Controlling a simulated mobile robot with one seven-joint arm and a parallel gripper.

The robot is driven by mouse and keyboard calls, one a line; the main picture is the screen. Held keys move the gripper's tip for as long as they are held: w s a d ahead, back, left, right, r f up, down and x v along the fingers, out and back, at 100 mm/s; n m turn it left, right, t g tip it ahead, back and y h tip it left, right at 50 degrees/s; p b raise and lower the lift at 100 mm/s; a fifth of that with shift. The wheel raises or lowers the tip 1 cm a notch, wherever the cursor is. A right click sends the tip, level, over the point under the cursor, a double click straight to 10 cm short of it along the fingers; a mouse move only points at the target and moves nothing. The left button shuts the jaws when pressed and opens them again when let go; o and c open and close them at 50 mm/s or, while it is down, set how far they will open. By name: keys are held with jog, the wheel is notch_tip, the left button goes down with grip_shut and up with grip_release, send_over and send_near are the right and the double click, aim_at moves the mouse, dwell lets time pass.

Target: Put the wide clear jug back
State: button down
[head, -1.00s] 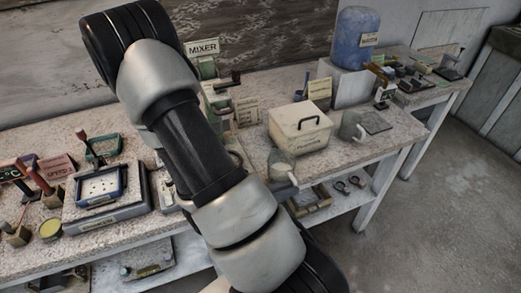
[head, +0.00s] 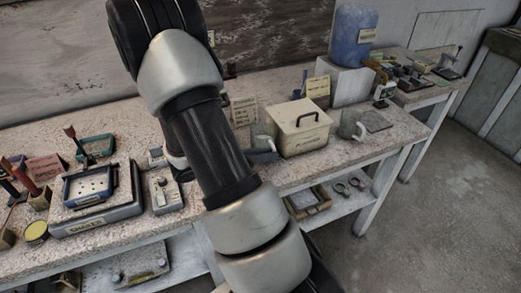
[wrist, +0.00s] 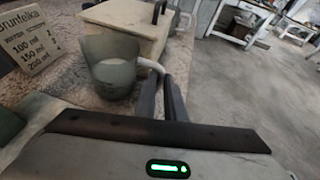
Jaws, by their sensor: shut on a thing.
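The wide clear jug (wrist: 112,70) is a greyish see-through vessel with a pale handle, upright in the wrist view. In the head view it shows (head: 264,137) just left of the cream lidded box, partly hidden by my arm. My gripper (wrist: 163,92) is shut on the jug's handle. In the head view its dark fingers (head: 263,157) show at the jug's lower side. The jug is at or just above the speckled worktop (head: 292,172); I cannot tell whether its base touches.
The cream box (head: 302,128) stands close on the jug's right. A second greyish jug (head: 351,125) stands beyond it by a flat grey slab (head: 376,120). A lettered card (wrist: 29,46) stands left of the jug. My arm hides part of the bench.

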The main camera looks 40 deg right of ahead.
aim_at(268, 147)
jog(key=w, duration=0.1)
jog(key=w+d, duration=0.1)
jog(key=w, duration=0.2)
jog(key=shift+d+f, duration=0.15)
jog(key=shift+f, duration=0.55)
jog(key=shift+f, duration=0.1)
jog(key=c, duration=1.8)
grip_release()
jog(key=shift+s, duration=0.1)
jog(key=shift+c, duration=0.2)
